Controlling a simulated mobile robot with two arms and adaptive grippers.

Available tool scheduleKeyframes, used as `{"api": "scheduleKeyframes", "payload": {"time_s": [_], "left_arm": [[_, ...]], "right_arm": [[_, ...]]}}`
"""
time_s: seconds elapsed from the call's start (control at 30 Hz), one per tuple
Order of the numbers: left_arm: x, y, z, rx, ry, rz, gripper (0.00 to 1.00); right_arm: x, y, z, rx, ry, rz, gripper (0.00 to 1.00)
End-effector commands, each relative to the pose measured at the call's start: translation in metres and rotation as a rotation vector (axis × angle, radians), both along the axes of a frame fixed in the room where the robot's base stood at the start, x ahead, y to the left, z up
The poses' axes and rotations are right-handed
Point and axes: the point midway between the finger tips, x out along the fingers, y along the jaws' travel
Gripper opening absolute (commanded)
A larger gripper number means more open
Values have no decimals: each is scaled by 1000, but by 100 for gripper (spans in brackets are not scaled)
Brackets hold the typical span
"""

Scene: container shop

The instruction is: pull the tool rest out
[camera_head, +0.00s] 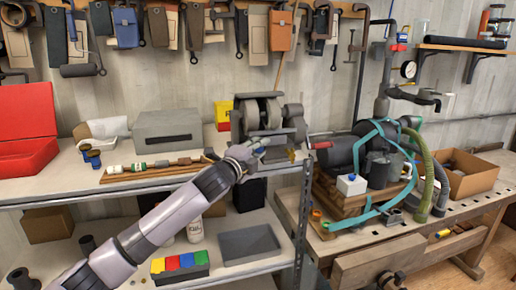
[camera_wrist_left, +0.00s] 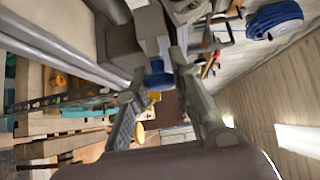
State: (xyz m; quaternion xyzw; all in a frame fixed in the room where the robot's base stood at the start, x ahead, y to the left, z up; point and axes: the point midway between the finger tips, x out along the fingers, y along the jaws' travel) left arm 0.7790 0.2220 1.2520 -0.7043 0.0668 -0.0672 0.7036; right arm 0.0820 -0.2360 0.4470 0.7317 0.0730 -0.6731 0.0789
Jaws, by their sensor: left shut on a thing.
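The grey bench grinder (camera_head: 262,116) stands on the upper shelf of the metal rack, near its right end. My left gripper (camera_head: 256,148) is at the front of the grinder, low down where its tool rest is. In the left wrist view my left gripper (camera_wrist_left: 157,66) is shut on the tool rest, a grey part (camera_wrist_left: 151,38) with a blue piece (camera_wrist_left: 157,79) between the fingers. The fingers hide most of the tool rest in the head view. My right gripper is in neither view.
The rack's upper shelf (camera_head: 60,192) also holds a red toolbox (camera_head: 25,118), a grey box (camera_head: 167,130) and a wooden tray (camera_head: 150,172). A pump with hoses (camera_head: 345,152) stands on the workbench to the right. Tools hang on the wall above.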

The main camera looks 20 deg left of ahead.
Motion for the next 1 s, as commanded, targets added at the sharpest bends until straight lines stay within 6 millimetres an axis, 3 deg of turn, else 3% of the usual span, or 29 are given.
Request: {"api": "scheduleKeyframes", "payload": {"time_s": [0.33, 0.67, 0.87, 1.0], "left_arm": [[0, -2, -2, 0, 3, -4, 43], [-1, 0, -1, -1, 2, -2, 43], [-19, 4, -2, 1, 2, -2, 43], [-42, 8, -3, 2, 3, -2, 43]], "right_arm": [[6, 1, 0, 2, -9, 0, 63], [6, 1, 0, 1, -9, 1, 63], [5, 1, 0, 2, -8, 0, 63], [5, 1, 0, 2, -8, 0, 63]]}}
